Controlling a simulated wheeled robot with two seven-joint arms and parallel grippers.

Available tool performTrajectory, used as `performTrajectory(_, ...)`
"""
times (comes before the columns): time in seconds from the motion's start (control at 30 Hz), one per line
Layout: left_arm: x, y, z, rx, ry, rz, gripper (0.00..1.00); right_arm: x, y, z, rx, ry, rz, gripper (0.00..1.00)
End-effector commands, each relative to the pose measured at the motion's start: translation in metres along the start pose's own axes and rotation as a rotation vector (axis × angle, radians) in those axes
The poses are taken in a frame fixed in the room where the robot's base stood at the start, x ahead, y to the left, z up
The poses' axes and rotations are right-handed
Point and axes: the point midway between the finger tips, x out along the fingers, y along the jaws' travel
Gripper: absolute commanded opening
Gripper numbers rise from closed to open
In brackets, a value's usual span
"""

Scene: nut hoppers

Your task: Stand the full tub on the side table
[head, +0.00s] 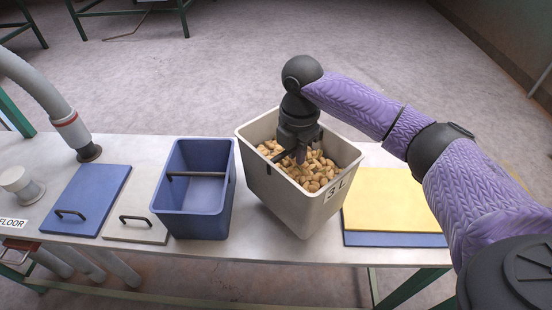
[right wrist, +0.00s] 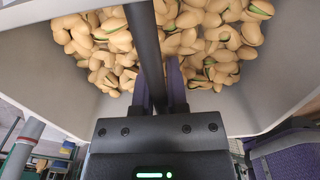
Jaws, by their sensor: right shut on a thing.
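The full tub (head: 292,198) is a pale grey, square tub with dark lettering on its front wall, filled with pistachios (head: 312,172). It sits turned a little to the table's edge, right of an empty blue tub (head: 195,212). My right gripper (head: 299,155) comes down into its mouth and is shut on the dark bar handle across it. In the right wrist view the handle (right wrist: 146,50) runs between the fingers, with nuts on both sides. I cannot tell whether the tub's base touches the table. My left gripper is not in view.
The long light table (head: 285,248) carries a blue lid (head: 90,195) and a pale lid (head: 140,222) with handles at left, and yellow (head: 390,200) and blue sheets at right. A grey pipe (head: 45,92) stands at far left. The floor behind is open.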

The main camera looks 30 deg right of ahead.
Motion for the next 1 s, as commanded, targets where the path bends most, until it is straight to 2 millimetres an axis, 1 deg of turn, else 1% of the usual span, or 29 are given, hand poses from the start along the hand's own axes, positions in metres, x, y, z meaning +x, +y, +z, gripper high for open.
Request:
performTrajectory(0.03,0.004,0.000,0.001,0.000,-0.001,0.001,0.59,0.006,0.001,0.000,-0.001,0.000,0.004,0.00)
performTrajectory(0.17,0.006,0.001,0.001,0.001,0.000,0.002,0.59,0.016,0.001,0.000,-0.002,-0.001,0.005,0.00)
performTrajectory(0.27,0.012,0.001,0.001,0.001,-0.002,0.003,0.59,0.031,0.001,0.000,-0.002,-0.001,0.004,0.00)
performTrajectory(0.4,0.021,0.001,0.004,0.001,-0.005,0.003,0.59,0.057,0.001,0.000,-0.002,0.000,0.003,0.00)
performTrajectory(0.43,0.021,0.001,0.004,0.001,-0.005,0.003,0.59,0.059,0.001,0.000,-0.003,0.000,0.004,0.00)
performTrajectory(0.77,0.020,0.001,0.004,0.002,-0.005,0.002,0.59,0.061,0.001,0.000,-0.003,-0.001,0.006,0.00)
performTrajectory(0.8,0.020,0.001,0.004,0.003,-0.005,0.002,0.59,0.062,0.000,0.000,-0.004,-0.001,0.001,0.23)
performTrajectory(0.87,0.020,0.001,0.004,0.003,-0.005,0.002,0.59,0.062,0.000,0.000,-0.004,-0.001,0.001,0.36)
performTrajectory(0.9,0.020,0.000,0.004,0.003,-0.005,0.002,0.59,0.062,0.000,0.000,-0.004,-0.001,0.001,0.45)
performTrajectory(0.93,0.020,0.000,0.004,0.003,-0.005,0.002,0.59,0.062,0.000,0.000,-0.004,-0.001,0.001,0.51)
performTrajectory(1.0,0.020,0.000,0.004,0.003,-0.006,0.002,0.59,0.062,0.000,0.000,-0.004,-0.001,0.002,0.52)
